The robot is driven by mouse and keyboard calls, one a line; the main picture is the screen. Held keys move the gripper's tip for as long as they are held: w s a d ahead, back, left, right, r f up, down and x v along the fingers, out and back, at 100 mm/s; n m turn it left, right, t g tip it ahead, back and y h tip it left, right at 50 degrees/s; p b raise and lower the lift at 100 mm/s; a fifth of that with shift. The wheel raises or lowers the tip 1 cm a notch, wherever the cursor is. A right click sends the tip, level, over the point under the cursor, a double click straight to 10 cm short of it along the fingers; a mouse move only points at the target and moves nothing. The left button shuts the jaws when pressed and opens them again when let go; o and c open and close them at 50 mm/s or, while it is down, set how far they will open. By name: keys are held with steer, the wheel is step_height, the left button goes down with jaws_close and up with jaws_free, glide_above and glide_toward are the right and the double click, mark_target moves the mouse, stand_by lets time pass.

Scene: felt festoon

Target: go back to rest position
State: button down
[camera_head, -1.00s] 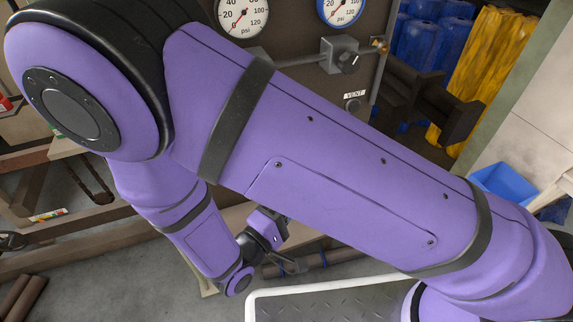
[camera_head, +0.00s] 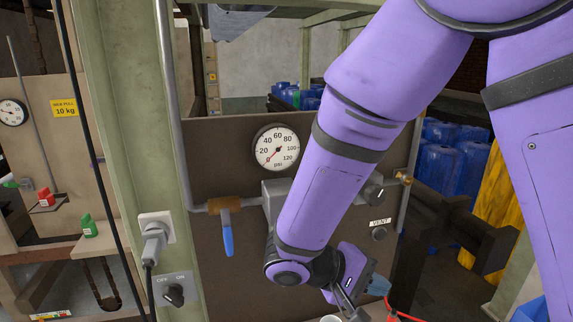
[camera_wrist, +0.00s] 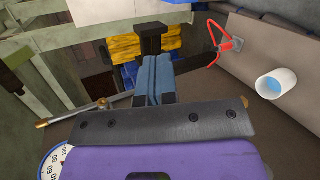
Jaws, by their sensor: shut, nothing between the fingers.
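My gripper (camera_head: 378,286) is at the lower middle of the head view, in front of the dark panel (camera_head: 225,160), partly hidden by my own wrist. In the wrist view my gripper (camera_wrist: 156,78) shows its two blue finger pads pressed together with nothing between them. My purple arm reaches down from the top right and hides part of the panel.
The panel carries a psi gauge (camera_head: 277,147), a blue-handled valve (camera_head: 228,230) and a VENT knob (camera_head: 379,234). A red-handled object (camera_wrist: 225,42) and a white cup (camera_wrist: 276,84) are near the gripper. A green post (camera_head: 135,150) stands left.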

steer(key=s+d+r+m+t+y, duration=0.2)
steer(key=s+d+r+y, duration=0.3)
steer(key=r, duration=0.5)
steer(key=s+d+r+m+t+y, duration=0.1)
steer(key=s+d+r+t+y, duration=0.1)
steer(key=s+d+r+y, duration=0.3)
steer(key=d+r+y, duration=0.2)
steer(key=d+r, duration=0.2)
steer(key=r, duration=0.1)
steer(key=shift+s+m+t+y, duration=0.15)
steer(key=shift+m+t+y, duration=0.15)
steer(key=shift+m, duration=0.1)
